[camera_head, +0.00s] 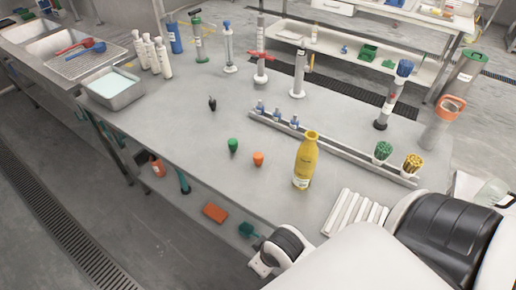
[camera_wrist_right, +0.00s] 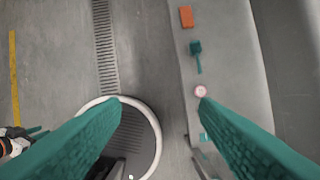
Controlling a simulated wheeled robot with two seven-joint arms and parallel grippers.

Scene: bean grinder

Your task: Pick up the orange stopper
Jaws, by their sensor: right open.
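The small orange stopper (camera_head: 258,158) stands on the grey table in the head view, left of a yellow bottle (camera_head: 304,165). A similar green stopper (camera_head: 233,145) stands just to its left. My right gripper (camera_wrist_right: 160,103) shows in the right wrist view as two teal fingers spread wide apart with nothing between them. It points down over the floor and a low shelf, away from the stopper, which is not in that view. My left gripper is not in view.
A long rack (camera_head: 335,149) with small blue-capped bottles lies behind the yellow bottle. White strips (camera_head: 355,212) lie near the front edge. A small black object (camera_head: 212,103) stands farther back. The table left of the stoppers is clear. Below are an orange block (camera_wrist_right: 186,17) and teal scoop (camera_wrist_right: 196,48).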

